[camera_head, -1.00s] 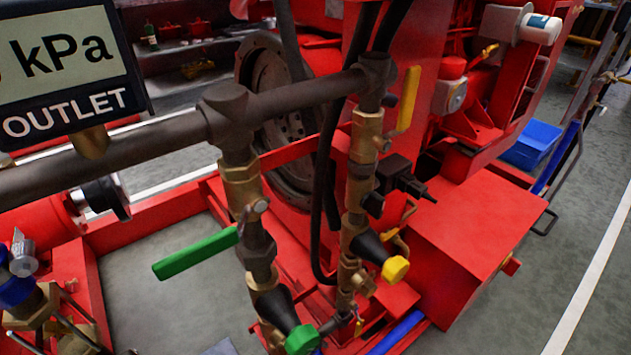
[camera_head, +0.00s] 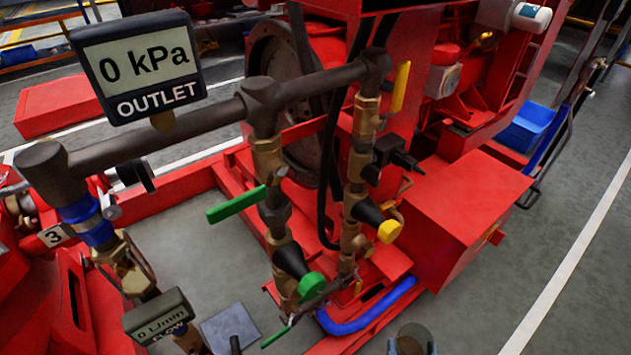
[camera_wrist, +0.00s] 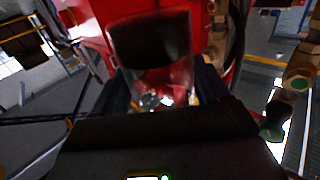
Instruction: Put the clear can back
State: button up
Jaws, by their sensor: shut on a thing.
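The clear can (camera_wrist: 150,75) fills the upper middle of the wrist view. It is see-through with a dark upper part, and red machinery shows behind it. My gripper (camera_wrist: 165,92) is shut on it, with one dark finger on each side. In the head view a round, greyish see-through can top (camera_head: 413,335) shows at the bottom edge, right of the blue hose; it looks like the same can. The place where the can belongs cannot be made out.
The red pumpset has a pipe run with an outlet gauge (camera_head: 140,65), a green-handled valve (camera_head: 238,205) and a yellow-handled valve (camera_head: 400,88). A flow meter (camera_head: 158,315) stands lower left. A blue bin (camera_head: 527,128) sits right. Grey floor (camera_head: 570,220) at right is clear.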

jog(key=w+d+r+y+p, duration=0.1)
jog(key=w+r+p, duration=0.3)
jog(key=r+p, duration=0.5)
jog(key=w+d+r+n+y+p, duration=0.1)
jog(key=w+r+p, duration=0.3)
jog(key=r+p, duration=0.5)
notch_tip(320, 180, up, 8)
jog(key=shift+w+f, duration=0.2)
jog(key=shift+w, duration=0.1)
jog(key=shift+d, duration=0.1)
